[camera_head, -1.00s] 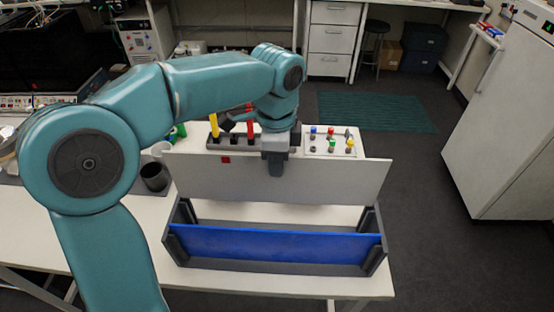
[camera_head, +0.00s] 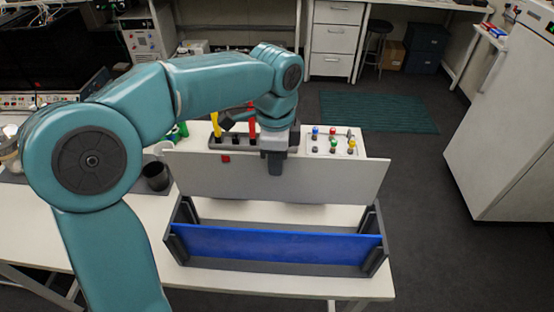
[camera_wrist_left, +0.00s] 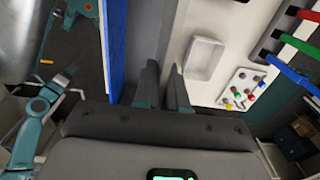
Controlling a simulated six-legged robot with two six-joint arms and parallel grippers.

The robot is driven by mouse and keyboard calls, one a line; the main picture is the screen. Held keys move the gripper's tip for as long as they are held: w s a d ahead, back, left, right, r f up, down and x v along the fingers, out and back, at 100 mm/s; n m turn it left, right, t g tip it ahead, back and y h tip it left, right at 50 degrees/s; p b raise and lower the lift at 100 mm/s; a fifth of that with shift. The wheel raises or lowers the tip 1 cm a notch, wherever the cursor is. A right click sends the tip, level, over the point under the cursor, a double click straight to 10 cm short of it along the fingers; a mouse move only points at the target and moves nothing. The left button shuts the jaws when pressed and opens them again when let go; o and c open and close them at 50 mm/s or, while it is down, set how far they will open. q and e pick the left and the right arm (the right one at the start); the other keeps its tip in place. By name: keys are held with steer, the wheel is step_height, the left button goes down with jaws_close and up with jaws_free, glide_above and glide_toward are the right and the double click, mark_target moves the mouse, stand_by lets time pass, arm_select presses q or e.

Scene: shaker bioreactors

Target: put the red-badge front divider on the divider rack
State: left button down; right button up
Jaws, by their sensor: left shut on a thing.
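A wide pale grey divider (camera_head: 320,180) with a small red badge (camera_head: 226,158) near its upper left stands upright behind and above the divider rack (camera_head: 180,215). My left gripper (camera_head: 275,168) is shut on its upper edge near the middle. The rack is a dark grey frame with slotted end posts. A blue divider (camera_head: 275,244) stands along its front side and also shows in the left wrist view (camera_wrist_left: 115,45). In that view my left fingers (camera_wrist_left: 163,88) are close together; the held divider is hard to make out there. My right gripper is out of view.
Behind the divider are a dark holder (camera_head: 232,143) with yellow and red pieces and a white plate (camera_head: 333,144) with coloured knobs. A dark cup (camera_head: 155,176) stands left of the rack. The rack sits near the table's front edge.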

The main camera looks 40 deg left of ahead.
arm_select(q)
steer(key=shift+d, duration=0.25)
steer(key=shift+d+f, duration=0.1)
steer(key=shift+d, duration=0.05)
stand_by(0.4)
steer(key=shift+f, duration=0.15)
steer(key=shift+f, duration=0.25)
stand_by(0.8)
steer(key=shift+f, duration=0.15)
steer(key=shift+f+b, duration=0.55)
steer(key=shift+f, duration=0.1)
